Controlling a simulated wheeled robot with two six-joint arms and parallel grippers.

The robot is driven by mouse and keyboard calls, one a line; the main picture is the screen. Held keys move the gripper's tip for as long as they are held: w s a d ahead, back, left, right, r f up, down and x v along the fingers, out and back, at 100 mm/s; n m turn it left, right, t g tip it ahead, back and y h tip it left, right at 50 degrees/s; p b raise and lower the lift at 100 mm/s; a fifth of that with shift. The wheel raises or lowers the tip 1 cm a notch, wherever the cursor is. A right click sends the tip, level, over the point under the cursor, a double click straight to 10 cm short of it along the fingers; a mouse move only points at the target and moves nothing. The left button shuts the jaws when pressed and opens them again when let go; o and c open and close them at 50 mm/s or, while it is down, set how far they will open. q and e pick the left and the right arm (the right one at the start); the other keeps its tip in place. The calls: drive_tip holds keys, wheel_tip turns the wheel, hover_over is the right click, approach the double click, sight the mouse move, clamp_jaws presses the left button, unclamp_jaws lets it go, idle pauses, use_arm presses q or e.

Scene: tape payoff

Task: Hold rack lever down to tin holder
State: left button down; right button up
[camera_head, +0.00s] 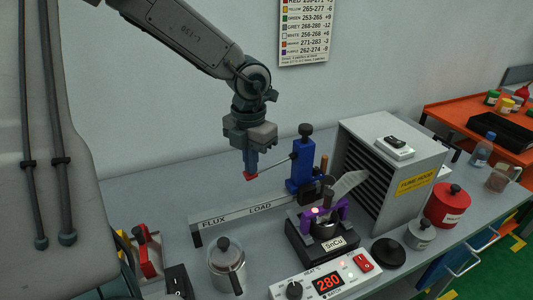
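The rack (303,170) is a blue post with a black knob on top, standing on the bench. Its rack lever (275,165) is a thin rod that slopes down to the left from the post. A red piece (250,176) shows at the lever's left end. My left gripper (250,169) reaches down from above with narrow blue fingers, which appear closed on the lever's end. The fingers hide part of that end. The tin holder, a black block labelled SnCu (325,246), stands in front of the post with purple parts around its pot. My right gripper is not in view.
A long bar marked FLUX and LOAD (238,215) lies left of the post. A fume hood (393,160) stands close on the right. A metal jug (227,266), a heater controller reading 280 (328,281) and a red pot (447,205) stand nearer the front.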

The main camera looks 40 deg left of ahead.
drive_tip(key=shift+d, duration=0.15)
use_arm(q)
drive_tip(key=shift+r+p, duration=0.55)
drive_tip(key=shift+r, duration=0.4)
wheel_tip(320, 180, up, 7)
drive_tip(key=p, duration=0.3)
drive_tip(key=shift+f, duration=0.2)
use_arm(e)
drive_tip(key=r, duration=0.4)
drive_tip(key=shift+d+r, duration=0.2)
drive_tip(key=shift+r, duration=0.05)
